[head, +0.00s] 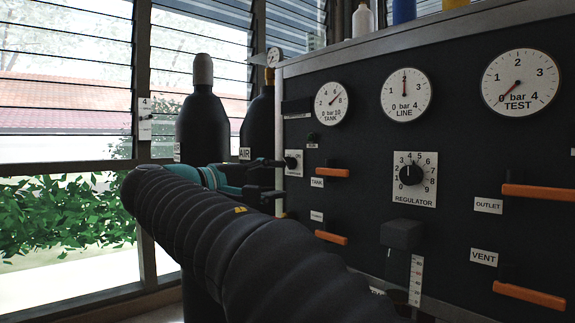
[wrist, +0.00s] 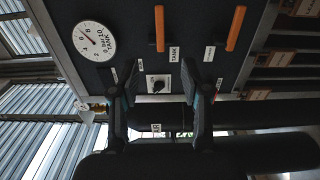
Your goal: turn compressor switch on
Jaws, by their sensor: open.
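The compressor switch is a small dark knob on a white plate (head: 294,168) at the left edge of the black panel, partly covered by my gripper in the head view. In the wrist view the switch (wrist: 158,86) shows between the two fingers, its pointer hard to read. My gripper (head: 281,177) is open and empty, its fingertips close to the panel on either side of the plate. The fingers also show in the wrist view (wrist: 159,76). I cannot tell whether a fingertip touches the panel or knob.
An orange TANK handle (head: 333,173) sits just right of the switch, and another orange handle (head: 331,238) sits below it. Dark gas cylinders (head: 203,125) stand to the left. The regulator knob (head: 411,174) and gauges are farther right.

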